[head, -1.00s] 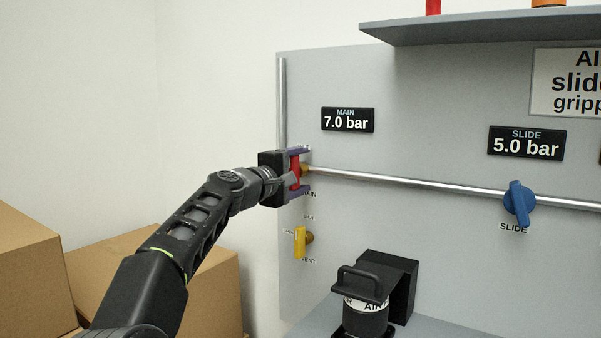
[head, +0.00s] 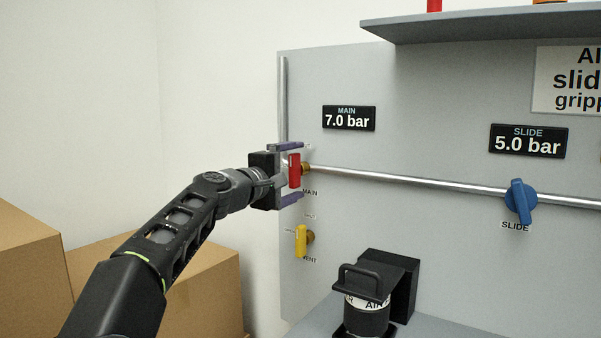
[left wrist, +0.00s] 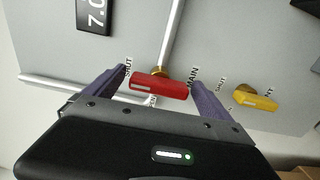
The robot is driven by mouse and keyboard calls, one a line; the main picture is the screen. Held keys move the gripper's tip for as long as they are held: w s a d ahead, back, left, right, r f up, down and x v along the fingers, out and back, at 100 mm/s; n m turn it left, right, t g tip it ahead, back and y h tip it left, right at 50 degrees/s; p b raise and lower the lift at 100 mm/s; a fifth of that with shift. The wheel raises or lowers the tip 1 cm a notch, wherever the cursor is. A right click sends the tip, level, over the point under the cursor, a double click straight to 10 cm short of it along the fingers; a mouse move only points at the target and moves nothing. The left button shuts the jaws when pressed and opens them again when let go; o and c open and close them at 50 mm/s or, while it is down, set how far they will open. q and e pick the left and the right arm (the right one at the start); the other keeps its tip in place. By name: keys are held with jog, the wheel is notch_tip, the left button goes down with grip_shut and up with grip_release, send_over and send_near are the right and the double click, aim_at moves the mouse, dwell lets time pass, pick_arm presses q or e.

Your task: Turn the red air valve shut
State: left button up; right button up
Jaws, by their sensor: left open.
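The red valve handle (head: 294,171) stands upright on the panel's left side, across the horizontal pipe, with a brass stem behind it. The MAIN label is below it. In the left wrist view the red handle (left wrist: 158,86) lies crosswise between the fingers, one end toward SHUT and the other toward MAIN. My left gripper (head: 289,173) is open, one finger above the handle and one below, with small gaps at both ends. Both fingers also show in the left wrist view (left wrist: 160,77). The MAIN display (head: 348,119) reads 7.0 bar. My right gripper is out of view.
A yellow valve handle (head: 301,241) sits upright just below. A blue SLIDE knob (head: 520,202) is on the pipe (head: 420,182) to the right, under a 5.0 bar display (head: 527,142). A black handled device (head: 366,305) stands below. Cardboard boxes (head: 205,290) are at lower left.

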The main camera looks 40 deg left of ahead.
aim_at(291, 172)
pick_arm(q)
jog(key=s, duration=0.4)
jog(key=shift+s+d, duration=0.1)
jog(key=shift+s, duration=0.2)
dwell(0.3)
